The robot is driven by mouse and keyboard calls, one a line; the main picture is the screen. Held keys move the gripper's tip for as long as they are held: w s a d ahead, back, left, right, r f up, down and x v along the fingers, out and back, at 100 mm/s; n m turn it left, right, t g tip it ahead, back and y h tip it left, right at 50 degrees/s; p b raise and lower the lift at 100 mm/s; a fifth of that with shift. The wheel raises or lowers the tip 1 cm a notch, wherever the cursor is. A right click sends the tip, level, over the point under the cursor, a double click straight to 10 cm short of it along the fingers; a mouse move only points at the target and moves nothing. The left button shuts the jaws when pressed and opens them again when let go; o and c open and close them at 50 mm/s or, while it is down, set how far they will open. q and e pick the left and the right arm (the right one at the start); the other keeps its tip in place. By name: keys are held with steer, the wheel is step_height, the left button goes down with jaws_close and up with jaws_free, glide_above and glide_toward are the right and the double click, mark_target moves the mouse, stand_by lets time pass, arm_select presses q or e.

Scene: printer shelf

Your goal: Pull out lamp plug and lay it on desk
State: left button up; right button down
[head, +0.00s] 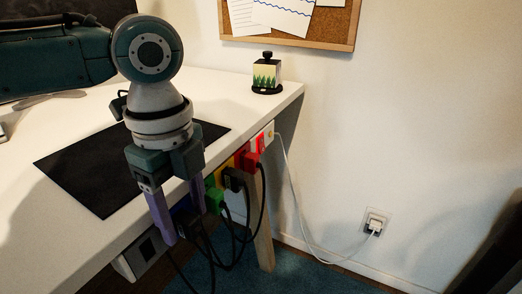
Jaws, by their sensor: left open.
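A power strip runs along the desk's side edge, with a white end (263,136) and coloured sockets. A red plug (253,158), a black plug (234,179) and a green plug (215,200) sit in it. Another dark plug at the near end is partly hidden by my gripper. I cannot tell which plug is the lamp's. My left gripper (182,224) points down beside the near part of the strip, its purple fingers apart around or in front of the dark plug there; I cannot tell whether they touch it. The white desk (80,110) is behind it.
A dark mat (90,170) lies on the desk. A small box with a tree pattern (267,75) stands at the back corner. Black cables (240,235) hang below the strip. A white cord runs to a wall outlet (376,222). A corkboard (290,22) hangs above.

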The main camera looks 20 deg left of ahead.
arm_select(q)
steer(key=shift+f, duration=0.5)
jaws_close()
steer(key=c, duration=0.6)
jaws_free()
steer(key=shift+c, duration=0.2)
jaws_close()
steer(key=shift+d+r, duration=0.1)
steer(key=shift+d, duration=0.15)
